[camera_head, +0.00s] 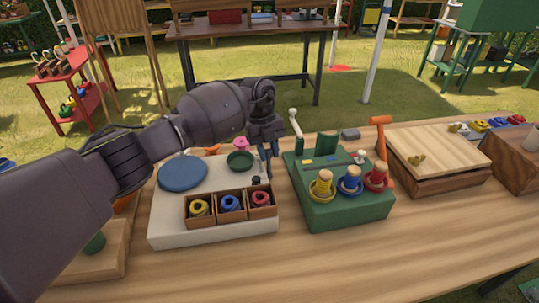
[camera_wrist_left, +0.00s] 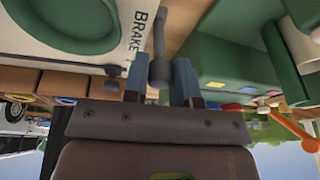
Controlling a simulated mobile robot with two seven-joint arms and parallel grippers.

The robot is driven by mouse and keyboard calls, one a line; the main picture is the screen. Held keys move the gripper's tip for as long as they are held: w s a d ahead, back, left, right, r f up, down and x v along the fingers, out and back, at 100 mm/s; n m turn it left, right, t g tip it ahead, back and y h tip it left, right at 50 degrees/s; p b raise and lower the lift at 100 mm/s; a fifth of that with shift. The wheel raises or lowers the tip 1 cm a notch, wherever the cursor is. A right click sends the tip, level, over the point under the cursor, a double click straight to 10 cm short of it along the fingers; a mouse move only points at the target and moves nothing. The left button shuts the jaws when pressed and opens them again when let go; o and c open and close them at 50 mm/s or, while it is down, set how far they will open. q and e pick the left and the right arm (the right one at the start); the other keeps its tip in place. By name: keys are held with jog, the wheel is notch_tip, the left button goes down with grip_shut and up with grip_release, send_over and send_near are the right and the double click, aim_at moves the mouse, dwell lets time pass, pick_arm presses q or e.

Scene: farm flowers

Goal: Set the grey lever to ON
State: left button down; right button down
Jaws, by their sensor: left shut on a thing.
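A grey lever (camera_wrist_left: 158,50) stands at the edge of the white board (camera_wrist_left: 72,58), beside the word BRAKE, in the left wrist view. My left gripper (camera_wrist_left: 160,84) has its two fingers on either side of the lever and is shut on it. In the head view, my left gripper (camera_head: 267,160) points down at the right edge of the white board (camera_head: 172,227), close to the green box (camera_head: 345,215). The lever is mostly hidden by the gripper there. No ON mark can be read. My right gripper is not in view.
The white board carries a blue disc (camera_head: 182,173), a green disc (camera_head: 240,161) and wooden compartments (camera_head: 230,217) with coloured rings. The green box beside it bears pegs and a white-knobbed lever (camera_head: 294,122). An orange lever (camera_head: 381,135) and a wooden box (camera_head: 436,150) stand right. The table front is clear.

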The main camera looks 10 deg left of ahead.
pick_arm(q)
jog(key=shift+w+a+f+b, duration=0.2)
jog(key=shift+w+b, duration=0.1)
jog(key=shift+w, duration=0.35)
jog(key=shift+w+a+f+b, duration=0.1)
jog(key=shift+w+a+b, duration=0.15)
jog(key=shift+w, duration=0.35)
jog(key=shift+w+a+f+b, duration=0.15)
jog(key=shift+w+b, duration=0.2)
jog(key=shift+w, duration=0.3)
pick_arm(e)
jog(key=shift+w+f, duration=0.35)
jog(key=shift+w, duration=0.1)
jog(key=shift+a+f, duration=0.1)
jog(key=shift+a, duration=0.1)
pick_arm(q)
jog(key=c, duration=1.3)
grip_release()
jog(key=shift+o, duration=0.4)
jog(key=shift+w+d+f, duration=0.1)
jog(key=shift+w+f, duration=0.05)
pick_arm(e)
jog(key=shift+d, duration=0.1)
